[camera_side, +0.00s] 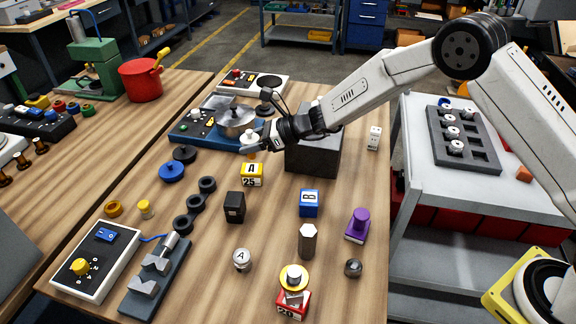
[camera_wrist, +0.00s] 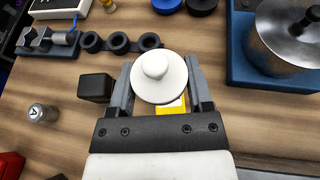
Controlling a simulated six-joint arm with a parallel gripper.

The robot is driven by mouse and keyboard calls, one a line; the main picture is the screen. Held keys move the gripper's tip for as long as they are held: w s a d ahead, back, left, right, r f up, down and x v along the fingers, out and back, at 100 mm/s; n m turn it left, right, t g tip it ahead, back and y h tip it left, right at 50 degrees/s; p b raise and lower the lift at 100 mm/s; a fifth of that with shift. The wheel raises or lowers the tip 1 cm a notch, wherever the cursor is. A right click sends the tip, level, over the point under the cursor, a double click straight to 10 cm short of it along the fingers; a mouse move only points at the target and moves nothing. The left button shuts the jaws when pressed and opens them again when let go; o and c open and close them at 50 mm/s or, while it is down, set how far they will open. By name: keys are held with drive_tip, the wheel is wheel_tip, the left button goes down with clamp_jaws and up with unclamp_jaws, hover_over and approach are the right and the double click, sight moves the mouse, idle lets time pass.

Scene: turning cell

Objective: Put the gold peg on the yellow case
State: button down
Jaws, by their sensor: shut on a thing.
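My gripper (camera_wrist: 160,77) is shut on a white round piece with a knob (camera_wrist: 155,68), which also shows small at the gripper in the side view (camera_side: 249,149). A bit of orange-gold shows under it there. The yellow case (camera_side: 252,175), marked A and 25, stands on the bench just below and in front of the gripper. In the wrist view the case (camera_wrist: 176,106) is mostly hidden by the held piece. The piece seems to be above the case; I cannot tell the gap. A small gold cylinder (camera_side: 145,209) stands apart at left; I cannot tell which is the gold peg.
A blue case (camera_side: 309,203), a black cube (camera_side: 235,207) and a purple peg piece (camera_side: 358,225) stand nearby. A red case (camera_side: 292,304) bears a gold-flanged piece. Behind are a grey block (camera_side: 313,157) and a metal pot (camera_side: 238,124). Three dark rings (camera_side: 195,204) lie left.

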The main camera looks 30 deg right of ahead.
drive_tip(key=shift+w+a+f, duration=0.1)
drive_tip(key=shift+w+f, duration=0.2)
drive_tip(key=shift+f, duration=1.5)
drive_tip(key=shift+f, duration=0.15)
unclamp_jaws()
drive_tip(key=shift+s+d+r, duration=0.2)
drive_tip(key=shift+d+r, duration=0.1)
drive_tip(key=v, duration=1.1)
